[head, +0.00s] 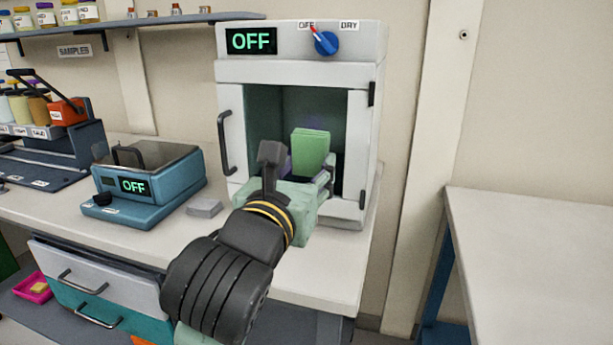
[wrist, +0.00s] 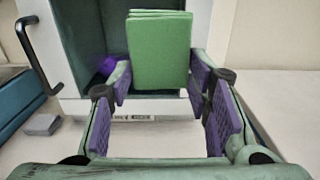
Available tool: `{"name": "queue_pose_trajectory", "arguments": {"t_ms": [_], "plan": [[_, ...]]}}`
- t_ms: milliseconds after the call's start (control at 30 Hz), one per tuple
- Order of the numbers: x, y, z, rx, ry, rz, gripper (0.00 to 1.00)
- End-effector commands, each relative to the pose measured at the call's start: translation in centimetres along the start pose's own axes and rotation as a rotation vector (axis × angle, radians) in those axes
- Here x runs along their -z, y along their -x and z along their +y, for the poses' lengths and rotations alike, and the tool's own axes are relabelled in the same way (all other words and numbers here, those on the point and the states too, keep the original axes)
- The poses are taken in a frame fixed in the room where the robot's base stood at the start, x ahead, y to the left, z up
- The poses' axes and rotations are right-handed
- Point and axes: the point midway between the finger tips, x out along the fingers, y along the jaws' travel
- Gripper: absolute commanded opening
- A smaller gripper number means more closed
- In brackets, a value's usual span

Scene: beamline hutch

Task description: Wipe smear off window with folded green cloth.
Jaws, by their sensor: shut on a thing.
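The folded green cloth (head: 311,150) stands upright between my gripper's fingers (head: 308,173). In the wrist view the cloth (wrist: 160,50) shows as a thick folded pad, and my gripper (wrist: 158,86) is shut on it with its purple finger pads. The cloth is in front of the dark window (head: 262,112) of the white cabinet. A purple smear (wrist: 107,65) shows on the window just left of the cloth in the wrist view. In the head view my gripper and the cloth hide part of the window. I cannot tell whether the cloth touches the glass.
The cabinet door has a dark handle (head: 225,143) on its left; the knob (head: 326,43) above is blue. A blue device (head: 148,184) reading OFF and a small grey block (head: 204,207) stand to the left. A bare table (head: 540,235) is at the right.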

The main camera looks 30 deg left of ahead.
Motion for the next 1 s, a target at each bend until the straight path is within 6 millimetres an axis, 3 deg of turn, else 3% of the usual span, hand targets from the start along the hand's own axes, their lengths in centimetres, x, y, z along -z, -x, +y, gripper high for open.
{"name": "queue_pose_trajectory", "arguments": {"t_ms": [467, 567, 800, 1000], "plan": [[0.3, -0.1, 0.5, -0.001, 0.000, 0.003, 0.23], [1.4, -0.6, 2.5, -0.003, -0.002, 0.013, 0.23], [4.3, -1.4, 9.3, -0.003, -0.001, 0.015, 0.23], [5.1, -1.5, 11.9, -0.002, 0.001, 0.003, 0.23]]}}
